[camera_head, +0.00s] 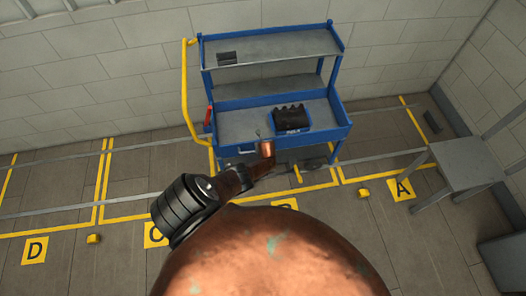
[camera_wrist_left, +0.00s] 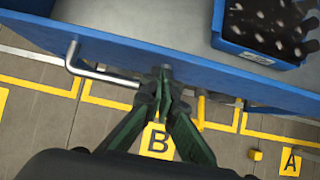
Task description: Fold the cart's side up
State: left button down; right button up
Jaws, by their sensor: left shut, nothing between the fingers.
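The blue cart (camera_head: 342,133) stands against the back wall, with a yellow push handle (camera_head: 186,95) at its left end. Its front side (camera_head: 322,139) is a long blue panel along the middle tray; it fills the top of the left wrist view (camera_wrist_left: 120,50). A bent silver handle (camera_wrist_left: 100,75) sticks out from the panel's lower edge. My left gripper (camera_wrist_left: 164,76) is shut and empty, its tips at this edge by the handle's right end. I cannot tell whether they touch. My right gripper is not in view.
A blue crate (camera_head: 292,131) of dark bottles sits on the middle tray, close behind the front panel. A red lever (camera_head: 208,116) is at the cart's left end. Yellow blocks (camera_head: 364,193) lie on the marked floor.

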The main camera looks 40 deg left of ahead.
pick_arm(q)
jog(key=s+d+r+p, duration=0.2)
jog(key=r+p, duration=0.4)
jog(key=r, duration=0.3)
jog(key=shift+s+d+r+p, duration=0.15)
jog(key=shift+d+r+p, duration=0.15)
jog(key=shift+d+r, duration=0.15)
jog(key=s+d+f+n+g+h+b, duration=0.1)
jog(key=s+d+f+n+b, duration=0.25)
jog(key=s+f, duration=0.45)
jog(key=s+d+f+n+h+b, duration=0.1)
jog(key=s+d+f+n+b, duration=0.2)
jog(key=s+f, duration=0.55)
jog(key=s+d+f+n+g+h+b, duration=0.15)
jog(key=s+f+n+b, duration=0.35)
jog(key=f, duration=0.6)
jog(key=s+d+f+n+b, duration=0.3)
jog(key=s+d+f+n, duration=0.1)
jog(key=s, duration=0.5)
jog(key=s+d+f+n+h+b, duration=0.1)
jog(key=s+d+f+n+b, duration=0.2)
jog(key=s+f, duration=0.4)
jog(key=s+d+f+n+h+b, duration=0.1)
jog(key=s+d+f+n+b, duration=0.2)
jog(key=s, duration=0.8)
notch_tip(320, 180, down, 3)
jog(key=shift+s+d+n, duration=0.3)
jog(key=shift+d+n, duration=0.6)
jog(key=shift+n, duration=0.15)
